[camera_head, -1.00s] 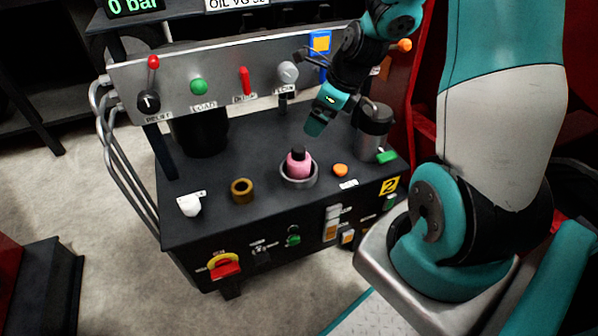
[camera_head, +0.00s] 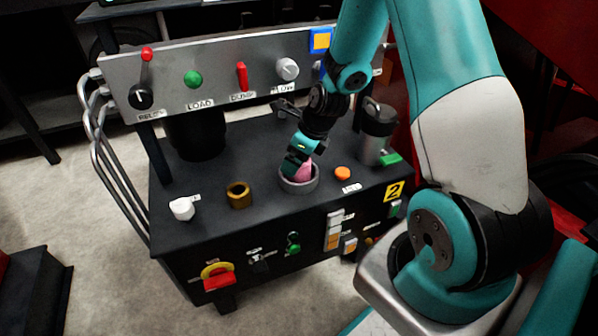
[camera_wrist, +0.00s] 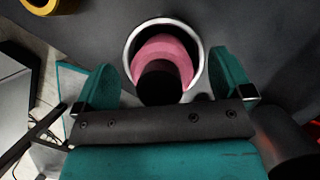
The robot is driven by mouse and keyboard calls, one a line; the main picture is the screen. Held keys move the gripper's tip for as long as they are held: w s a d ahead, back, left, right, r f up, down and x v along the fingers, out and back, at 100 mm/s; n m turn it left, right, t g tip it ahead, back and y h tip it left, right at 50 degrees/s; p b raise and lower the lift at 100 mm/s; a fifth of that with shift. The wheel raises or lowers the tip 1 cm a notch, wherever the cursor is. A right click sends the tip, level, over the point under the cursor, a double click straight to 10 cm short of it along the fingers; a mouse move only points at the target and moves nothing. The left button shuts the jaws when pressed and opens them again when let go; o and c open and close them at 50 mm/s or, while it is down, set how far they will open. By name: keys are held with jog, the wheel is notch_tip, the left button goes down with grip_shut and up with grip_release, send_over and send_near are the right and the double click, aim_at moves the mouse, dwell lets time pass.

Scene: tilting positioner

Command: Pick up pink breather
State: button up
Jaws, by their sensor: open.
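The pink breather (camera_head: 305,171) stands in a grey ring-shaped cup (camera_head: 299,187) on the dark bench top. In the wrist view the breather (camera_wrist: 177,52) shows its pink body and black top inside the pale-rimmed cup (camera_wrist: 131,48). My gripper (camera_head: 293,165) is at the breather and partly hides it in the head view. In the wrist view my gripper (camera_wrist: 165,82) is open, with one teal finger on each side of the breather. The black top lies between the fingers, and a gap shows on both sides.
A brass ring (camera_head: 238,195) and a white knob (camera_head: 182,208) sit left of the cup. An orange button (camera_head: 342,173) and a dark grey canister (camera_head: 376,132) stand to the right. A panel with levers and knobs (camera_head: 215,85) rises behind.

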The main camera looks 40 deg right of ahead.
jog(key=shift+w+a+f, duration=0.15)
jog(key=shift+w+f, duration=0.1)
jog(key=shift+f, duration=0.3)
jog(key=c, duration=1.1)
jog(key=shift+r, duration=0.15)
